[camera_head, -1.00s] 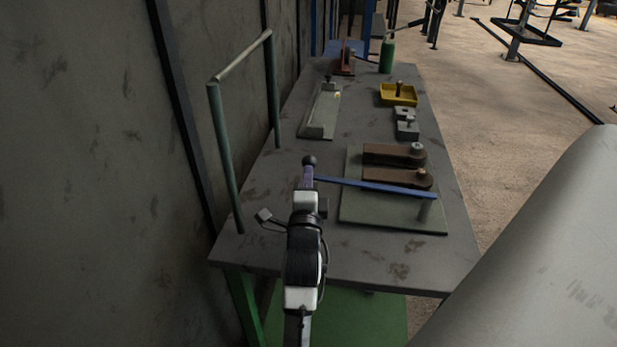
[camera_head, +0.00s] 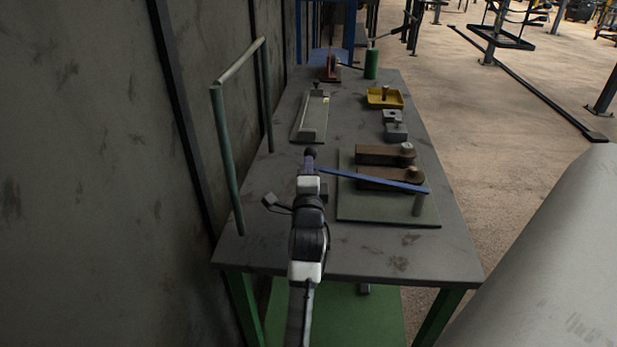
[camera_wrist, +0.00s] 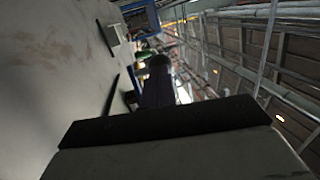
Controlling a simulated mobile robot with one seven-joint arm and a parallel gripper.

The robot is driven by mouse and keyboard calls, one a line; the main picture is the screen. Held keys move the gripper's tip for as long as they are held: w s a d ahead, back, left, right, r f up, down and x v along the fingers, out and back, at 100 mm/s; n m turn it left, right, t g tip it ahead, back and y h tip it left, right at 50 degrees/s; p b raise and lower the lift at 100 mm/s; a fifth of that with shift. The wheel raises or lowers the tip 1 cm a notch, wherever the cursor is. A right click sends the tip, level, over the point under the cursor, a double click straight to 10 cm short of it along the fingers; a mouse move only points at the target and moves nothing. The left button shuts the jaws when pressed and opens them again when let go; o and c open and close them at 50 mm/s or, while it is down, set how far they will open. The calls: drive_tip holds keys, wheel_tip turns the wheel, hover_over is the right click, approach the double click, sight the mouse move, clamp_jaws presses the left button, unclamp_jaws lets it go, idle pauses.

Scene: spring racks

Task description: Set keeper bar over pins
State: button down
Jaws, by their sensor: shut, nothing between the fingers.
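The keeper bar (camera_head: 372,180) is a long thin blue bar. It runs from beside a purple upright handle with a dark ball knob (camera_head: 311,154) to above a grey post (camera_head: 418,205) at the right. Two rusty brown blocks (camera_head: 378,177) on a grey-green plate (camera_head: 365,208) carry round pin heads (camera_head: 407,148), (camera_head: 415,172); the bar crosses in front of the nearer block. I cannot tell if it touches them. My gripper (camera_head: 308,182) is shut, right below the handle. The purple handle and knob (camera_wrist: 158,82) rise just ahead in the wrist view. My fingertips are hidden.
A green tube frame (camera_head: 228,160) stands at the table's left by the wall. Farther back are a pale slotted fixture (camera_head: 312,117), grey blocks (camera_head: 395,130), a yellow tray (camera_head: 372,103) and a green bottle (camera_head: 371,65). The front tabletop (camera_head: 345,258) is clear.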

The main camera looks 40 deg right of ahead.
drive_tip(key=w+d, duration=0.1)
drive_tip(key=w+d+m+g+h+p, duration=0.1)
drive_tip(key=shift+w+d+h, duration=0.1)
drive_tip(key=shift+d+h, duration=0.2)
drive_tip(key=shift+f, duration=0.1)
idle(0.3)
